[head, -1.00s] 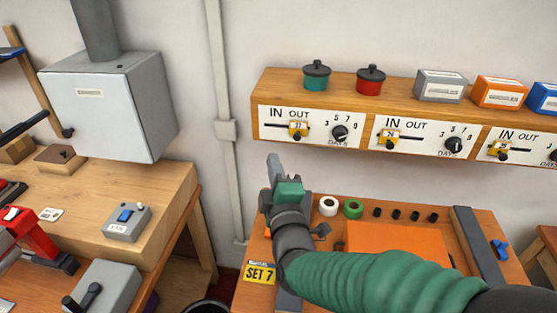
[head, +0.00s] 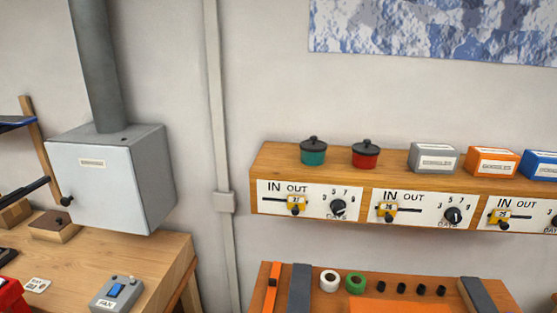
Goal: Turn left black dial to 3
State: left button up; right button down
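The left black dial (head: 338,207) sits on the leftmost white panel (head: 268,208) of the wooden shelf front. Small printed numbers arc over it; its pointer is too small for me to read surely. A second black dial (head: 454,216) sits on the middle panel, and a third (head: 554,222) is cut by the right edge. Left of each dial is a yellow slider tag on a slot marked IN and OUT; the leftmost tag (head: 296,202) is nearest the left dial. Neither of my grippers shows, and nothing covers the left dial.
A teal pot (head: 313,153), a red pot (head: 365,156) and boxes, including a grey one (head: 433,158), stand on the shelf (head: 275,160). Below is a bench (head: 400,273) with tape rolls and black pegs. The space before the panels is clear.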

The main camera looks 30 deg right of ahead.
aim_at(339, 207)
jog(key=z, duration=1.55)
jog(key=k+j+u, duration=0.15)
jog(key=k+u, duration=0.25)
